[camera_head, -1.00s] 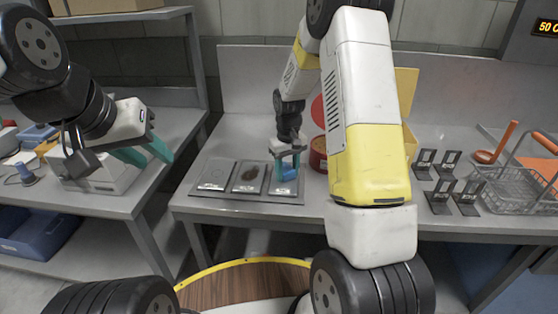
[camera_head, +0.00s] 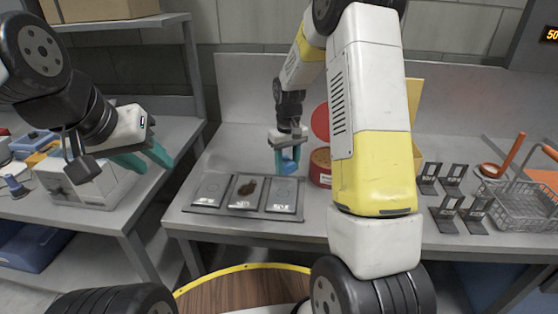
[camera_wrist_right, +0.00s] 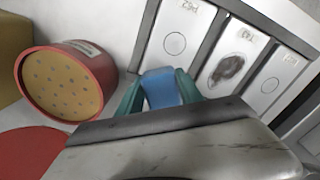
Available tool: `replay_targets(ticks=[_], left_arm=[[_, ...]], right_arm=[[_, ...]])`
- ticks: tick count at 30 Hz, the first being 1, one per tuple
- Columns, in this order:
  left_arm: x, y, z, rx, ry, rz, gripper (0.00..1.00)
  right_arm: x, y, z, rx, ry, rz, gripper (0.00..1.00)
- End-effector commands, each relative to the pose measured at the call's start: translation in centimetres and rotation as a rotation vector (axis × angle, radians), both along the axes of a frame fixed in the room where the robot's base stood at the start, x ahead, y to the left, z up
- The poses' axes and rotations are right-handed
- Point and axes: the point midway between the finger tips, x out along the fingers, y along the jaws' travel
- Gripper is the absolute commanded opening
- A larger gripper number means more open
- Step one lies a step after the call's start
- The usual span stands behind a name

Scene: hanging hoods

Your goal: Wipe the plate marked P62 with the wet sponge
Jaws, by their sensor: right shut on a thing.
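My right gripper (camera_head: 288,170) is shut on a blue sponge (camera_head: 289,166), held above the back edge of the right-hand plate. In the right wrist view the sponge (camera_wrist_right: 161,88) sits between the teal fingers. The plate at the right of the row (camera_head: 283,194) has an upside-down label in the wrist view (camera_wrist_right: 178,40) that appears to read P62. It shows a thin circle outline and no stain. The middle plate (camera_head: 246,192) has a brown stain. The left plate (camera_head: 211,190) shows only a circle outline. My left gripper (camera_head: 145,158) is open and empty, away from the plates.
A round red container (camera_head: 320,168) with a dotted tan top stands just right of the sponge; it also shows in the wrist view (camera_wrist_right: 62,85). Black stands (camera_head: 447,208), a wire basket (camera_head: 525,205) and a red ladle (camera_head: 497,170) are farther right.

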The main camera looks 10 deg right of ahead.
Motion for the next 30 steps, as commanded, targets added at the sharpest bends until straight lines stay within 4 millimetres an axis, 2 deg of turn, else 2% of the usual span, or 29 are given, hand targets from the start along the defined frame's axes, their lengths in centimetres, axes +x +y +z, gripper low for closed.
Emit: replay_targets(ticks=[12, 30], left_arm=[[0.0, 0.0, 0.0, 0.000, 0.000, 0.000, 0.36], [0.0, 0.0, 0.0, 0.000, 0.000, 0.000, 0.36]], right_arm=[[-0.4, 0.1, 3.4, 0.000, 0.000, -0.001, 0.00], [-0.5, 0.1, 3.4, 0.000, 0.001, -0.004, 0.00]])
